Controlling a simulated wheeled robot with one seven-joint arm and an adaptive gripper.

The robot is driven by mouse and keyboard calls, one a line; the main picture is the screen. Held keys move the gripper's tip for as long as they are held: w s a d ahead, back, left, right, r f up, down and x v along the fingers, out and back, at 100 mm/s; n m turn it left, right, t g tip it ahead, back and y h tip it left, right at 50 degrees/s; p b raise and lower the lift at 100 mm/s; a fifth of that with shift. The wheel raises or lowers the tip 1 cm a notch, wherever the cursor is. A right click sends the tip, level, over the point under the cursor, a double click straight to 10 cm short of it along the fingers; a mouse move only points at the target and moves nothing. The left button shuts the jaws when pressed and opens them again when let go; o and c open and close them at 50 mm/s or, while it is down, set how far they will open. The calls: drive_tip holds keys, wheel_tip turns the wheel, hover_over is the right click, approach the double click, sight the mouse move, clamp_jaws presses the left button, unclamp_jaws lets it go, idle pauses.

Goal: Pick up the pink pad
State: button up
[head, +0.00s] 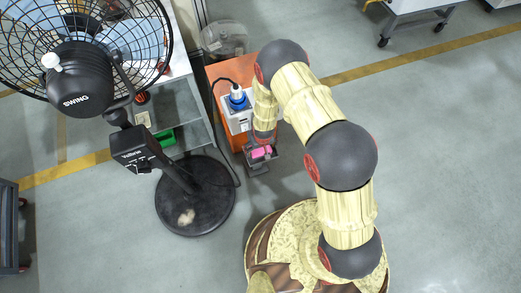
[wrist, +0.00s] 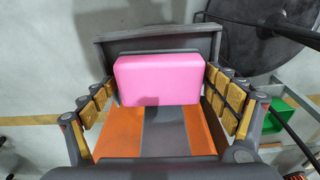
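The pink pad (wrist: 158,80) is a flat, rounded block in the middle of the wrist view. It sits in front of a dark grey panel (wrist: 125,45), above an orange and grey surface. My gripper (wrist: 161,85) is spread, with one yellow-padded finger on each side of the pad. The fingertips are close to the pad's side edges, with what looks like a narrow gap on each side. In the head view the pad (head: 262,152) shows small beneath my gripper, at the near end of the orange table; my arm hides part of this area.
A white and blue device (head: 237,108) stands on the orange table (head: 216,72), left of my arm. A large black fan (head: 82,80) on a round base (head: 195,205) stands further left. A green box (head: 165,138) is on a shelf.

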drive_tip(key=c, duration=0.6)
drive_tip(key=shift+c, duration=0.6)
drive_tip(key=shift+r, duration=0.15)
drive_tip(key=shift+r+p, duration=0.6)
drive_tip(key=shift+r, duration=0.05)
drive_tip(key=s+d+p, duration=0.2)
drive_tip(key=s, duration=0.6)
drive_tip(key=s+d+p, duration=0.2)
drive_tip(key=s+d, duration=0.1)
drive_tip(key=s, duration=0.6)
drive_tip(key=shift+s, duration=0.15)
drive_tip(key=o, duration=0.4)
drive_tip(key=shift+c, duration=0.2)
drive_tip(key=c, duration=0.4)
